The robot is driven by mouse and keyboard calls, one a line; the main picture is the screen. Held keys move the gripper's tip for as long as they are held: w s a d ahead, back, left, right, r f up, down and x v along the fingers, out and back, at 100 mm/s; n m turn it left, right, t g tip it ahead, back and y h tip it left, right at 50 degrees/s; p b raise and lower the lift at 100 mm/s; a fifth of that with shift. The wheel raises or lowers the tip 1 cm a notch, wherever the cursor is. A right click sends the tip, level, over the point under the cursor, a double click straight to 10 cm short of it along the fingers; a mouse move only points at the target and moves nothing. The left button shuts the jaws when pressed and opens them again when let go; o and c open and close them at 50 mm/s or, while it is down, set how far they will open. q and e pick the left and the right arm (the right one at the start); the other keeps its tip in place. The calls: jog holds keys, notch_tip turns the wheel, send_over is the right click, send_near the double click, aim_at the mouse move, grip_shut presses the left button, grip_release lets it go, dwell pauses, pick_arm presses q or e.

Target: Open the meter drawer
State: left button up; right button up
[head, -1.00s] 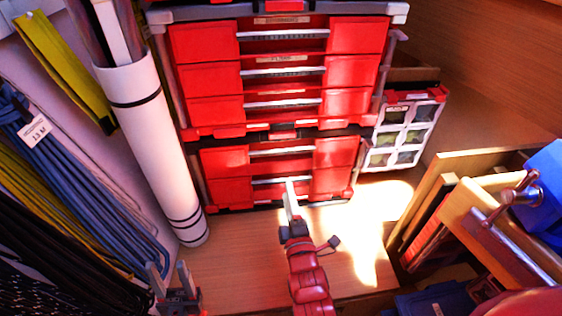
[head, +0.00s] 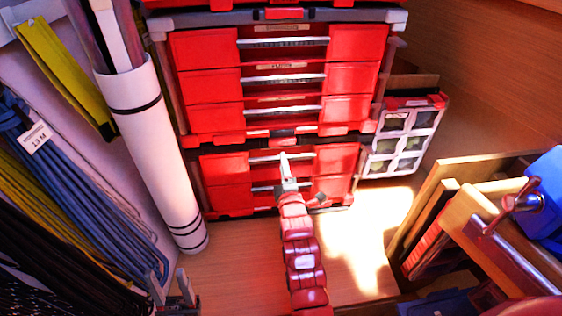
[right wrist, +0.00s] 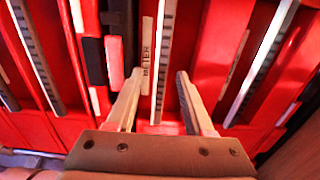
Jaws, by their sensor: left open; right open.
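The red drawer stack (head: 212,169) stands at the back. The meter drawer shows in the right wrist view by its "METER" label (right wrist: 147,45), next to a pale bar handle (right wrist: 163,50). In the head view I take it as the upper drawer of the lower unit, with its handle (head: 265,158); it looks shut. My right gripper (head: 284,162) is at that handle. In the right wrist view its fingers (right wrist: 159,78) are apart, one on each side of the handle, not closed on it. My left gripper (head: 172,287) is open and empty, low at the left.
More red drawers (head: 205,85) with bar handles are above. A white tube (head: 150,150) and coiled blue lines (head: 85,180) hang at the left. A clear-lidded organiser (head: 405,140) stands right of the stack. Wooden boards (head: 440,215) stand at the right. The sunlit floor (head: 360,240) is clear.

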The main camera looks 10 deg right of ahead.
jog(key=shift+w, duration=1.15)
jog(key=c, duration=0.8)
grip_shut()
